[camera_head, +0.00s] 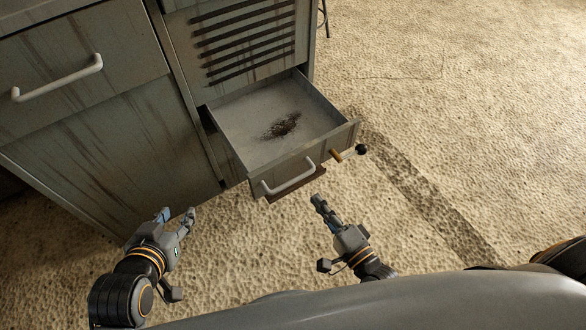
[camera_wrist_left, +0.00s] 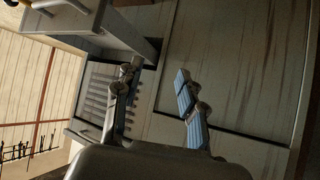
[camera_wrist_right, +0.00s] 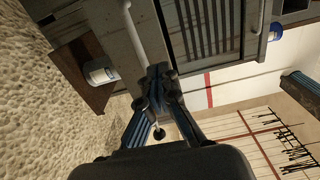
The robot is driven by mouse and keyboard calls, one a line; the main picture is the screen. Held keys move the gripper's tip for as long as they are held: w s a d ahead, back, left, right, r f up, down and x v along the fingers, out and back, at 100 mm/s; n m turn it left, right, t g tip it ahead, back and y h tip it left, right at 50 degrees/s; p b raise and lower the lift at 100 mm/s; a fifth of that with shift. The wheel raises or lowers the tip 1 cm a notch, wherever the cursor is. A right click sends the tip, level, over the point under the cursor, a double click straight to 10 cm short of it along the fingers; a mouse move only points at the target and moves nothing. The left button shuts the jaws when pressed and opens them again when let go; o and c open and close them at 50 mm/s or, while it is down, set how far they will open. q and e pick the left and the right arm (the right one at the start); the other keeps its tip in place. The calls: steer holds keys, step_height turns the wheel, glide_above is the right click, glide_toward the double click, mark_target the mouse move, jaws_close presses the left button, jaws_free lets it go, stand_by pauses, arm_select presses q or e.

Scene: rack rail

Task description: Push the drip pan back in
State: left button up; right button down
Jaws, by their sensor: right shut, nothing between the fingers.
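The drip pan (camera_head: 280,115) is a grey drawer pulled out of the cabinet, with a dark stain on its floor. Its front carries a pale bar handle (camera_head: 288,180) and, to the right, a brass lever with a black knob (camera_head: 360,150). My right gripper (camera_head: 318,202) is shut and empty, just in front of the pan; in the right wrist view its joined fingertips (camera_wrist_right: 160,75) overlap the pan front (camera_wrist_right: 150,35), and contact cannot be told. My left gripper (camera_head: 177,213) is open and empty, left of the pan; the left wrist view shows its spread fingers (camera_wrist_left: 157,75).
The grey cabinet (camera_head: 100,140) has a closed upper drawer with a white handle (camera_head: 57,78) and a slatted vent panel (camera_head: 245,40) above the pan. A brown ledge (camera_head: 297,187) sticks out below the pan front. The carpet-like floor (camera_head: 450,130) is open to the right.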

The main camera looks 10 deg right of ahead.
mark_target(287, 161)
steer(key=b+x, duration=0.1)
steer(key=x, duration=1)
steer(key=shift+f+b, duration=0.15)
steer(key=shift+b, duration=0.25)
arm_select(q)
steer(key=w+d+r+t+h, duration=0.1)
steer(key=w+d+r+t, duration=0.1)
steer(key=w+r+t, duration=0.2)
steer(key=shift+w+d+r+t+h, duration=0.15)
steer(key=shift+w+r+t+h, duration=0.35)
steer(key=shift+r, duration=1.2)
arm_select(e)
steer(key=shift+w+a, duration=0.1)
steer(key=shift+w, duration=0.35)
arm_select(q)
steer(key=shift+s, duration=0.1)
